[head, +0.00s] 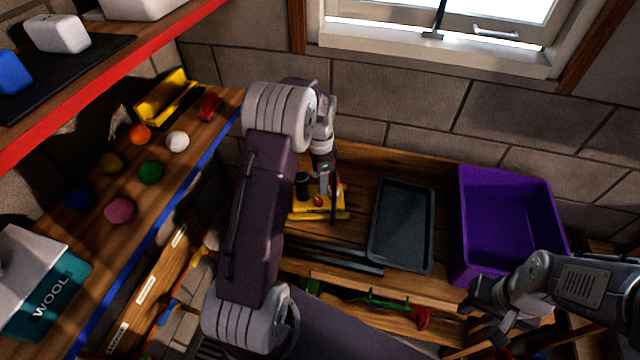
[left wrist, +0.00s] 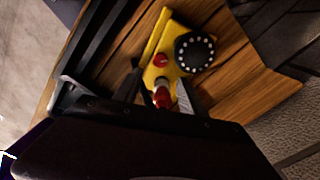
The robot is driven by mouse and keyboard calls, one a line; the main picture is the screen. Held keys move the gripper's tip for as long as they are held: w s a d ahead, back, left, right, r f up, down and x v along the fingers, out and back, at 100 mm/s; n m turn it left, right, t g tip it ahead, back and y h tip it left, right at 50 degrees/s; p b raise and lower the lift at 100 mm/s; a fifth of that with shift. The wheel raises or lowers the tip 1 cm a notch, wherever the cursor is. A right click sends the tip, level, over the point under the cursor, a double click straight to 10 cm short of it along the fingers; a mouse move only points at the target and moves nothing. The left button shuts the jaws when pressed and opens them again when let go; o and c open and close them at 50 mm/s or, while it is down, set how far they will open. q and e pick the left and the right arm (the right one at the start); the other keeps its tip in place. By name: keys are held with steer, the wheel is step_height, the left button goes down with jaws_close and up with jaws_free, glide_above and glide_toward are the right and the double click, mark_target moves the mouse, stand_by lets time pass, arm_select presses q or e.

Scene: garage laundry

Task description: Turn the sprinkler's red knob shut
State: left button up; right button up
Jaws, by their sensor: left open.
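The sprinkler (head: 304,214) has a yellow base and a dark round head and stands on the wooden bench. In the left wrist view its yellow body (left wrist: 168,38) shows with the black, white-dotted head (left wrist: 194,51). One small red part (left wrist: 160,60) sits on the body; a second red part with a pale end (left wrist: 162,97) lies between my fingers. I cannot tell for sure which is the knob. My left gripper (left wrist: 160,92) is open, its fingers on either side of the second part; contact is unclear. My right gripper (head: 488,308) is at the lower right, away from the sprinkler.
A dark tray (head: 402,262) lies right of the sprinkler, with a purple bin (head: 455,235) beyond it. Dark bars (head: 330,257) lie in front. The left shelf holds coloured balls, a yellow holder (head: 165,98) and a wool box (head: 45,290). A block wall stands behind.

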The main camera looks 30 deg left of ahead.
mark_target(318, 201)
arm_select(q)
steer(key=shift+c, duration=1.4)
steer(key=f+m+p, duration=0.2)
steer(key=f+m, duration=0.1)
steer(key=f+m+p, duration=0.2)
steer(key=f+m, duration=0.1)
steer(key=f+m+p, duration=0.2)
steer(key=f+m, duration=0.1)
steer(key=shift+s+a+f+p, duration=0.1)
steer(key=shift+s+a+p, duration=0.1)
steer(key=shift+a+p, duration=0.1)
jaws_close()
